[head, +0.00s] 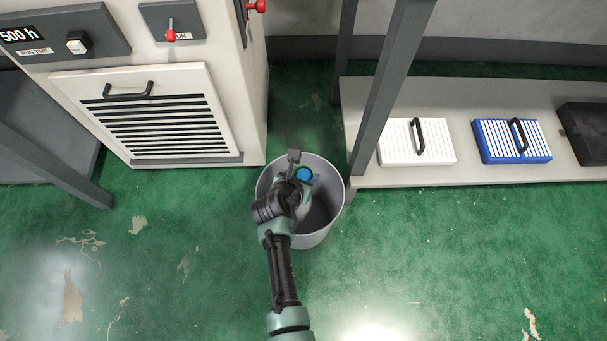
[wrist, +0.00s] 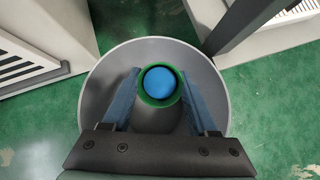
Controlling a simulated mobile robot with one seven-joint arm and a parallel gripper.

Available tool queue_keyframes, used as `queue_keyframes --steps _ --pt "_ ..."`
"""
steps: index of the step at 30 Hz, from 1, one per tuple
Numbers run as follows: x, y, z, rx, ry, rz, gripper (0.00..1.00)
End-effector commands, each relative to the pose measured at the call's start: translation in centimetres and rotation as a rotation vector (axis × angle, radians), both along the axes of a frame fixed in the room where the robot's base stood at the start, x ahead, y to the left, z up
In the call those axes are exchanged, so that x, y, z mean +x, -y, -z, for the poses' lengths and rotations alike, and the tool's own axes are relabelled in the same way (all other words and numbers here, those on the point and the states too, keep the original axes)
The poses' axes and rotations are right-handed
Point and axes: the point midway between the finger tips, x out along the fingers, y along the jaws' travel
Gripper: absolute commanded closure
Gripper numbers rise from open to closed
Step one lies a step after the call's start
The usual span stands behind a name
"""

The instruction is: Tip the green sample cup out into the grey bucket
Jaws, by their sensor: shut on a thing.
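The green sample cup (wrist: 158,103) is between my gripper's two fingers, with a round blue content (wrist: 160,81) filling most of its mouth. The blue also shows in the head view (head: 304,175), while the cup's green wall is mostly hidden there. My gripper (wrist: 160,90) is shut on the cup and holds it over the grey bucket (wrist: 101,90). The cup's mouth faces up toward the cameras. In the head view the bucket (head: 335,212) stands on the floor, partly covered by my arm. The visible part of its inside looks empty.
A pale machine cabinet (head: 254,110) with a slatted panel (head: 190,88) stands left of the bucket. A shelf (head: 460,176) stands close on the right, with a dark post (head: 384,95), a white filter (head: 395,150) and a blue filter (head: 488,148). Green floor (head: 440,250) in front is clear.

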Motion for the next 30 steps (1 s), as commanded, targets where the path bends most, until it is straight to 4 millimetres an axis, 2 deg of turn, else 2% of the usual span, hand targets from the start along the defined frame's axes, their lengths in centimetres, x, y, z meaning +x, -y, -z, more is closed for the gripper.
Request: queue_keyframes --steps 30 --pt "-0.04 -0.07 0.27 -0.036 0.088 -0.001 0.96"
